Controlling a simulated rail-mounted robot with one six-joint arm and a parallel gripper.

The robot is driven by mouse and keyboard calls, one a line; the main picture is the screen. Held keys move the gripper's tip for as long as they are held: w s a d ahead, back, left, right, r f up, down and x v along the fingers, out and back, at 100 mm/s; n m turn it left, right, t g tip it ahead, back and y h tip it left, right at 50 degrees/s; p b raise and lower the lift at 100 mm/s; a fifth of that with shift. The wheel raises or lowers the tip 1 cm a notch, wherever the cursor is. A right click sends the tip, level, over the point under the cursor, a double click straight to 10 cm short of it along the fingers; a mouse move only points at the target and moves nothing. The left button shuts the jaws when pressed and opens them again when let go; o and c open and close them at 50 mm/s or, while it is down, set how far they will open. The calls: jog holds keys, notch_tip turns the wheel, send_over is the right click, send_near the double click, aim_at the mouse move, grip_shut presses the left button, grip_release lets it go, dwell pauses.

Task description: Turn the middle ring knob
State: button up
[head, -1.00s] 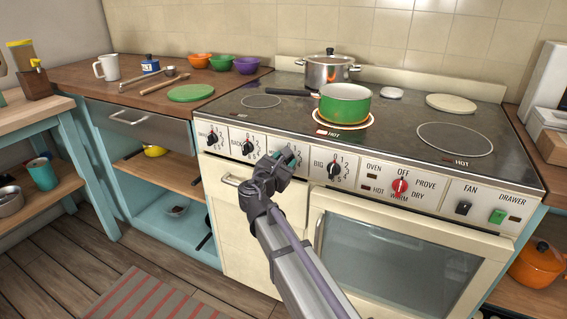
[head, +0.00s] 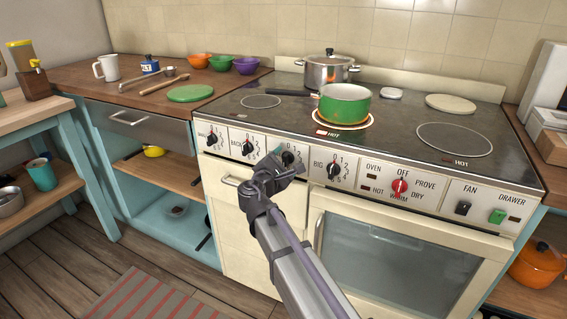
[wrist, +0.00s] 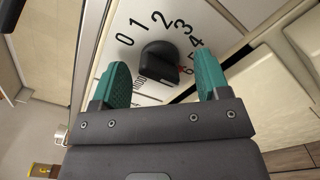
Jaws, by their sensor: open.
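The middle ring knob (wrist: 163,60) is dark and round with a raised grip, on a cream panel marked 0 to 6. In the wrist view it lies between the two teal fingertips of my gripper (wrist: 162,68). A red mark shows at the knob's lower right, by the 5 and 6. In the head view my gripper (head: 286,163) is at the front panel and largely covers this knob.
The back knob (head: 248,146) is left of my gripper and the big ring knob (head: 333,170) is right. A red oven knob (head: 400,187) is farther right. A green pan (head: 345,105) sits on a glowing ring above, its handle pointing left. The oven door (head: 385,255) is below.

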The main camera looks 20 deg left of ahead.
jog(key=shift+s, duration=0.2)
jog(key=shift+s+a, duration=0.1)
jog(key=shift+s, duration=0.7)
jog(key=s, duration=0.6)
jog(key=shift+a, duration=0.4)
